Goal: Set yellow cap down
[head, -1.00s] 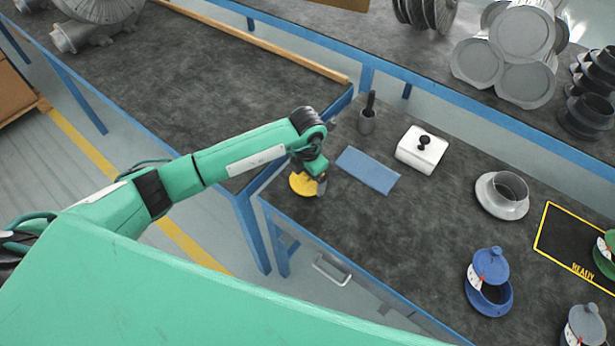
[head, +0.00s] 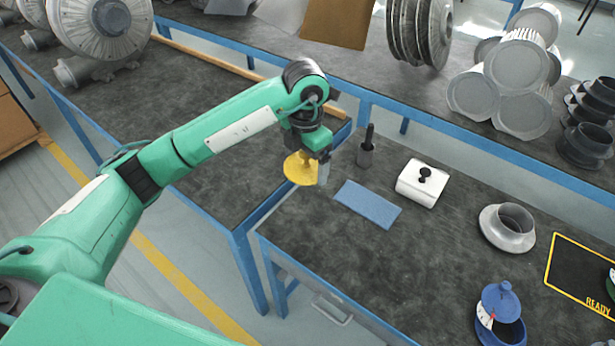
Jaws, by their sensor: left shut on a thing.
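The yellow cap (head: 299,168) is a round disc held at my left gripper (head: 317,166). My left gripper is shut on it. The cap looks tilted and appears raised, near the left corner of the dark bench, left of the blue cloth. The gripper fingers partly hide the cap's right side. My right gripper is not in view.
On the bench are a blue cloth (head: 367,204), a dark cup with a brush (head: 366,148), a white box with a black knob (head: 423,183), a grey flanged ring (head: 507,228) and a blue lidded pot (head: 499,317). A yellow-edged READY mat (head: 582,272) lies right. Bare bench lies in front of the cloth.

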